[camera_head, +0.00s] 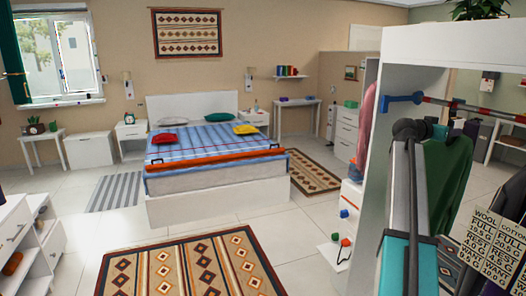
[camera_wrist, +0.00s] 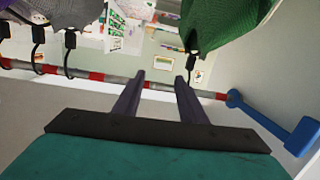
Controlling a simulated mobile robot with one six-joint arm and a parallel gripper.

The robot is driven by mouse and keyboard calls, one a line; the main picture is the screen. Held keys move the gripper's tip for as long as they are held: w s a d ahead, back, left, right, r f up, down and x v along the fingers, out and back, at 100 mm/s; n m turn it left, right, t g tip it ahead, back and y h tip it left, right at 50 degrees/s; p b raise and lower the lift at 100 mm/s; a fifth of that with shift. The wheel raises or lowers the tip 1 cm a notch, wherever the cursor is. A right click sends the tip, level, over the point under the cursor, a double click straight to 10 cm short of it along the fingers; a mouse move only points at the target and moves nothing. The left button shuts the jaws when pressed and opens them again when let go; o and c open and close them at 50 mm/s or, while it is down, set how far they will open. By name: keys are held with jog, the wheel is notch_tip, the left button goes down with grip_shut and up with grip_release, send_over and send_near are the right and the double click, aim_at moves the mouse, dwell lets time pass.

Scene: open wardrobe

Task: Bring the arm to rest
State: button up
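My gripper (camera_wrist: 159,77) shows in the wrist view with its two dark fingers apart and nothing held between them. A grey and red rail (camera_wrist: 100,77) crosses the picture at the fingertips; I cannot tell whether they touch it. A green garment (camera_wrist: 222,22) hangs from a black hook (camera_wrist: 191,62) just right of the fingers. Grey (camera_wrist: 52,12) and purple (camera_wrist: 105,14) garments hang to the left. In the head view my dark and teal arm stands inside the wardrobe (camera_head: 448,47), in front of the green garment (camera_head: 449,170); the fingers are not clear there.
A blue rail bracket (camera_head: 403,99) is on the wardrobe's side panel, close to the arm. A lettered sign (camera_head: 492,243) hangs at lower right. Open tiled floor (camera_head: 290,222) lies left of the wardrobe, with a patterned rug (camera_head: 188,268) and a bed (camera_head: 215,150).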

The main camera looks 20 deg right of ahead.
jog(key=w+a+f+n+t+y, duration=0.1)
jog(key=w+a+f+n+y, duration=0.3)
jog(key=a+f, duration=0.9)
jog(key=w+a+f+n+t+y, duration=0.15)
jog(key=w+a+f, duration=0.6)
jog(key=f, duration=0.85)
jog(key=s+a+f+n+g+y, duration=0.1)
jog(key=s+a+f+n+y, duration=0.15)
jog(key=a+f, duration=1.05)
jog(key=s+a+f+n+y, duration=0.2)
jog(key=a+f+n+y, duration=0.15)
jog(key=a+f, duration=1.05)
jog(key=s+a+f+n+g+y, duration=0.1)
jog(key=s+a+f+y, duration=0.1)
jog(key=s+a+f, duration=0.45)
jog(key=s+a+f+n+g+y, duration=0.15)
jog(key=s+a, duration=0.25)
jog(key=a, duration=0.6)
jog(key=s+a+f+n+g+y, duration=0.1)
jog(key=s+a+f+n, duration=0.1)
jog(key=s+a+f, duration=0.45)
jog(key=s+a+f+g+b, duration=0.1)
jog(key=s+f+g+b, duration=0.3)
jog(key=s+f, duration=1.6)
jog(key=s+g, duration=0.1)
jog(key=s, duration=0.2)
jog(key=shift+b, duration=0.4)
